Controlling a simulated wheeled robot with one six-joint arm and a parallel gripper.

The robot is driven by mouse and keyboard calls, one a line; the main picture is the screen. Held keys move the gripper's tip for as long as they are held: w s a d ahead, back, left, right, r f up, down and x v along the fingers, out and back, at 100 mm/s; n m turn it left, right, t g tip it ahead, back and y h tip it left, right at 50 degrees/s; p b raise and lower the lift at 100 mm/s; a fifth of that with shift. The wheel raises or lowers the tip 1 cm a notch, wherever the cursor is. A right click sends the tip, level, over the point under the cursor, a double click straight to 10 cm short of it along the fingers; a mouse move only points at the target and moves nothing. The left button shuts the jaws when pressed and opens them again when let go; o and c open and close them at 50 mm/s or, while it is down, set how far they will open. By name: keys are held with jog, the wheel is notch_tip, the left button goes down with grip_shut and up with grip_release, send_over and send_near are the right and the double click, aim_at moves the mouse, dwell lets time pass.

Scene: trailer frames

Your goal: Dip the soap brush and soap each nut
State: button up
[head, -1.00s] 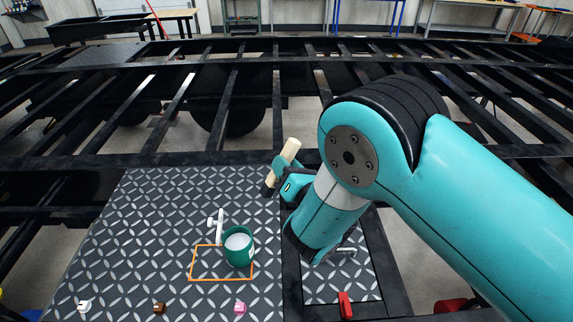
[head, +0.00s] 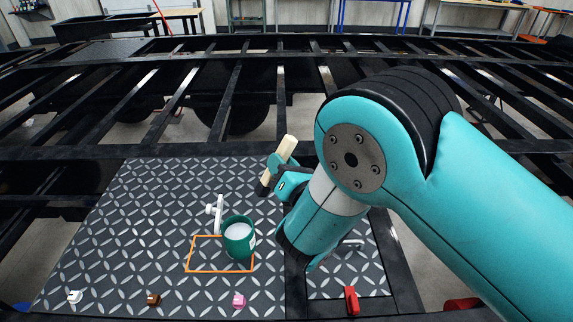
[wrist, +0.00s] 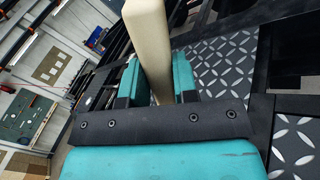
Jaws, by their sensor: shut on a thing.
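My gripper (head: 277,172) is shut on the pale wooden handle of the soap brush (head: 285,150), above the right part of the diamond plate. The brush is tilted, with its dark head at the lower left. In the wrist view, the handle (wrist: 150,45) stands between the teal fingers (wrist: 158,80); the brush head is hidden there. A green cup (head: 238,238) with white contents stands on the plate, left of and below the gripper. Along the front edge are a white nut (head: 75,297), a brown nut (head: 153,300) and a pink nut (head: 239,301).
An orange square outline (head: 200,270) surrounds part of the plate by the cup. A white holder-like piece (head: 218,212) stands just behind the cup. A red object (head: 352,300) is at the front right. Dark trailer beams (head: 150,152) run behind; the plate's left part is clear.

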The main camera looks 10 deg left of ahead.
aim_at(291, 148)
jog(key=shift+s+a+f+b, duration=1.2)
jog(key=shift+a+f+b, duration=0.3)
jog(key=shift+f+b, duration=1.75)
jog(key=shift+s+a+f+b, duration=1.15)
jog(key=shift+a+f+b, duration=0.3)
jog(key=shift+f+b, duration=1.8)
jog(key=w+d+r+p, duration=0.2)
jog(key=r+p, duration=0.3)
jog(key=p, duration=0.1)
jog(key=w+d+r+p, duration=0.2)
jog(key=d+r+p, duration=0.1)
jog(key=r+p, duration=0.3)
jog(key=w+d+r+p, duration=0.2)
jog(key=r+p, duration=0.3)
jog(key=p, duration=0.1)
jog(key=shift+d+r+p, duration=0.3)
jog(key=shift+r+p, duration=0.05)
jog(key=shift+p, duration=0.05)
jog(key=shift+d, duration=0.15)
